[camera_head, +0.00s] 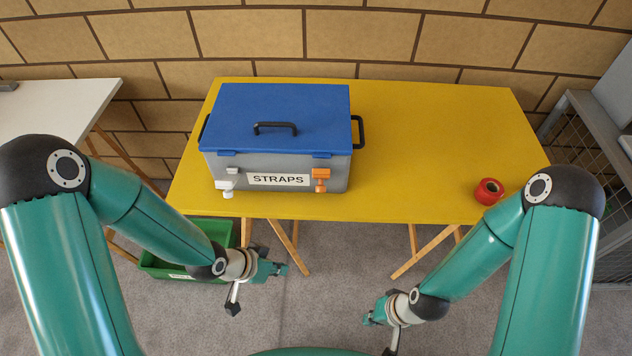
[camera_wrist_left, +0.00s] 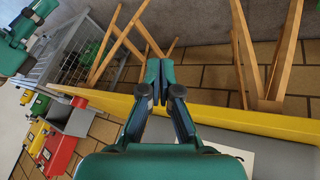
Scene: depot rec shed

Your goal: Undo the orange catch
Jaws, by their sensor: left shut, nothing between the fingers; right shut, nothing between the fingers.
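The orange catch (camera_head: 320,181) is on the front right of a grey box (camera_head: 335,172) with a blue lid (camera_head: 279,107). The lid is down and has a black handle. A white catch (camera_head: 226,187) is on the front left, and a label reading STRAPS (camera_head: 278,180) sits between the two. I cannot tell from here whether either catch is fastened. My left gripper (camera_head: 283,270) is shut and empty, below and in front of the table edge, apart from the box. It also shows shut in the left wrist view (camera_wrist_left: 153,68). My right gripper (camera_head: 368,320) is shut and empty, low at the front, away from the box.
The box stands on the left of a yellow table (camera_head: 435,150). A red tape roll (camera_head: 488,191) lies near its right front edge. A green crate (camera_head: 190,268) is on the floor below left. A white table (camera_head: 60,105) stands left, a grey mesh cage (camera_head: 590,150) right.

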